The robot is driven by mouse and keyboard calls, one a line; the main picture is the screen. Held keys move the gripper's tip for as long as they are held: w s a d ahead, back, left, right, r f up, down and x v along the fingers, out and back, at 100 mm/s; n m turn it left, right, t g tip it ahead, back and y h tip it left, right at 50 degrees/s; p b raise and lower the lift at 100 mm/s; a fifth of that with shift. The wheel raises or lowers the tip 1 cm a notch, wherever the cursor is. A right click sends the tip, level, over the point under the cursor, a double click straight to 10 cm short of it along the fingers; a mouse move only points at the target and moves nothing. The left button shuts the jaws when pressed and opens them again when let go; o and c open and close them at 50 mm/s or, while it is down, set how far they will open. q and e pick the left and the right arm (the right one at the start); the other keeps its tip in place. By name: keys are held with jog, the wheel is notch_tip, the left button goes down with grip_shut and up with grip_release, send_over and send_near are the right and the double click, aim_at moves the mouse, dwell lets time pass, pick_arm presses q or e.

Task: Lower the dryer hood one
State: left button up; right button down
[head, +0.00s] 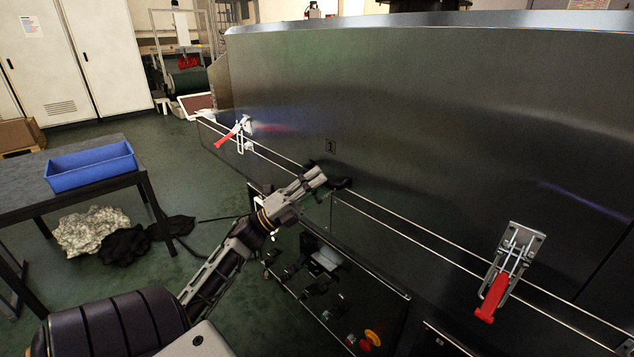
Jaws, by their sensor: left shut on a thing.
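Dryer hood one (400,110) is the large brushed-metal cover filling the right of the head view, with a "1" mark on its front. A dark handle (341,184) sits low on its front, below the mark. My left gripper (322,176) is shut on this handle, partly hiding it. A toggle clamp with a red lever (236,133) is on the hood's lower left, and another clamp with a red lever (505,272) is at the lower right. Whether the clamps are fastened is hard to tell. My right gripper is out of view.
A dark table (40,202) with a blue bin (92,168) stands at the left. Pale and dark cloth heaps (92,230) lie on the floor beside it. A control panel with a red-and-yellow button (371,338) is below the hood. Green floor is open behind the table.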

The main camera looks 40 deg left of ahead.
pick_arm(q)
jog(key=shift+a+f, duration=0.15)
jog(key=v, duration=1.1)
jog(key=shift+s+f, duration=0.2)
jog(key=shift+s, duration=0.15)
jog(key=shift+a, duration=0.15)
dwell(0.5)
